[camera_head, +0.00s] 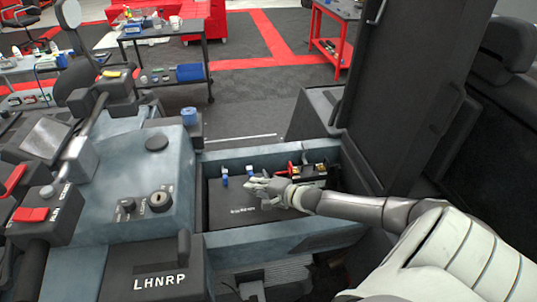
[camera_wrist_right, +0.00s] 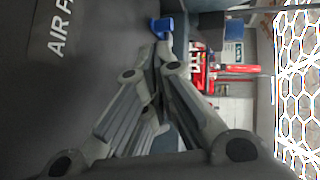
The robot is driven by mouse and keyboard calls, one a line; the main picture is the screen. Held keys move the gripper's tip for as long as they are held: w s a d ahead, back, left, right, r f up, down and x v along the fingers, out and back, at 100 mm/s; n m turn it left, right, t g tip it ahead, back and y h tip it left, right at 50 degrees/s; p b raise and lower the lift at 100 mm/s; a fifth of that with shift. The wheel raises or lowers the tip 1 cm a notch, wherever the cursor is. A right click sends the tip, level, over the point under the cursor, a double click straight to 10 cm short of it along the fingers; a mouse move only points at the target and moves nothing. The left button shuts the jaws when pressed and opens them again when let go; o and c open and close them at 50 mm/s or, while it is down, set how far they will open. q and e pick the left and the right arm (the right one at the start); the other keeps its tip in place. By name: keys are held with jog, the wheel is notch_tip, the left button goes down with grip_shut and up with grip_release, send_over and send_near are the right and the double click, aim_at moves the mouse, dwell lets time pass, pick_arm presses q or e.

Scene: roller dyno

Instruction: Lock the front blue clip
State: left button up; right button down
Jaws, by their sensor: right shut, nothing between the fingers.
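A black box lid (camera_head: 225,212) with white lettering sits in the grey-blue compartment. Two small blue clips stand along its far edge: the left clip (camera_head: 225,180) and the right clip (camera_head: 250,171). I cannot tell which one is the front clip, or whether either is locked. My right gripper (camera_head: 251,184) is shut and empty over the lid, close to the right clip on its near side. In the right wrist view a blue clip (camera_wrist_right: 162,27) is just beyond the shut fingertips (camera_wrist_right: 158,47); I cannot tell whether they touch it. My left gripper is not in view.
The compartment's near wall (camera_head: 285,236) and a tall dark panel (camera_head: 410,90) on the right border the arm's space. Red and black parts (camera_head: 305,168) lie right of the gripper. A console with knobs (camera_head: 150,175) stands on the left.

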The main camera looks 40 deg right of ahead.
jog(key=v, duration=0.5)
jog(key=shift+s+d, duration=0.1)
jog(key=shift+d, duration=0.1)
jog(key=shift+s+r, duration=0.15)
jog(key=shift+s, duration=0.2)
jog(key=shift+s+d, duration=0.1)
